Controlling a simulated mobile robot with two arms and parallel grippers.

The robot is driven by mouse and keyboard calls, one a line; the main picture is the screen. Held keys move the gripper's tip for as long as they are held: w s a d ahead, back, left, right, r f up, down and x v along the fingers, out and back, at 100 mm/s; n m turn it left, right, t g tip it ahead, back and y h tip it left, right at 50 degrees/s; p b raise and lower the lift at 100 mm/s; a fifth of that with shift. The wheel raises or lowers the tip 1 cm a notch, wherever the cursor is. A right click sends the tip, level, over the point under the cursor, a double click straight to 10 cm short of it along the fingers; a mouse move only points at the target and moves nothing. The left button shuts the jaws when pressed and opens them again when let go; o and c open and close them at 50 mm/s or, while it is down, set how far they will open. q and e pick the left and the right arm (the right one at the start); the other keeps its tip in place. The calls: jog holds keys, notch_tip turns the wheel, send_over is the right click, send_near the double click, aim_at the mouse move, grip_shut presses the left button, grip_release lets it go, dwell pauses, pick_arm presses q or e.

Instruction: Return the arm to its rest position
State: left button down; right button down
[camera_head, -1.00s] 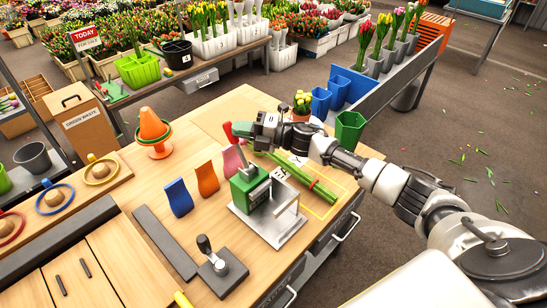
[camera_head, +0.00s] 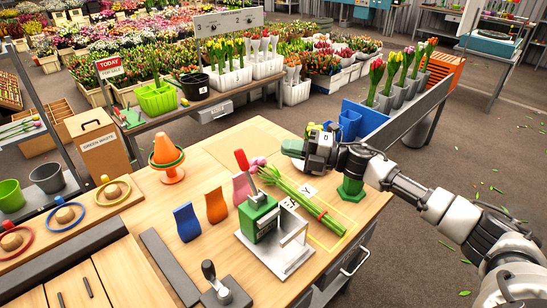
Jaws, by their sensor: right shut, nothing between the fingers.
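My right gripper (camera_head: 290,149) is shut and empty, in the air above the far side of the wooden table. My right arm (camera_head: 405,185) reaches in from the right edge. A tulip bunch (camera_head: 297,195) with pink heads and green stems lies on the table below the gripper, apart from it. A red band goes round its stems. Its heads lie beside a green press (camera_head: 261,220) with a red handle (camera_head: 242,160) on a metal base. My left gripper is not in view.
A green pot (camera_head: 350,189) stands at the table's far right, partly behind my arm. An orange cone (camera_head: 166,152), blue (camera_head: 187,222) and orange (camera_head: 216,205) holders and a black lever (camera_head: 212,272) stand on the table.

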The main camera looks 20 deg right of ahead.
jog(key=s+a+f+m+t+h, duration=0.2)
jog(key=s+a+f+m+h, duration=0.25)
jog(key=f+m+h, duration=0.35)
jog(key=s+a+f+m+t+h, duration=0.2)
jog(key=s+a+f+m+h, duration=0.25)
jog(key=m, duration=0.65)
jog(key=s+f+m+g+h, duration=0.1)
jog(key=s+f+m+g, duration=0.25)
jog(key=s, duration=0.45)
jog(key=s+f+m+g+h, duration=0.1)
jog(key=s+f+m+g, duration=0.15)
jog(key=s+g, duration=0.45)
jog(key=s+f+m+g, duration=0.2)
jog(key=s+f, duration=0.1)
jog(key=s, duration=0.7)
notch_tip(320, 180, down, 25)
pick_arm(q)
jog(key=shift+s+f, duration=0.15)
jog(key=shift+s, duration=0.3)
pick_arm(e)
jog(key=s+d+f+g, duration=0.1)
jog(key=s+f, duration=0.7)
jog(key=s+d+f+g, duration=0.1)
jog(key=s+d+f, duration=0.1)
jog(key=s+f, duration=0.7)
jog(key=shift+d, duration=0.3)
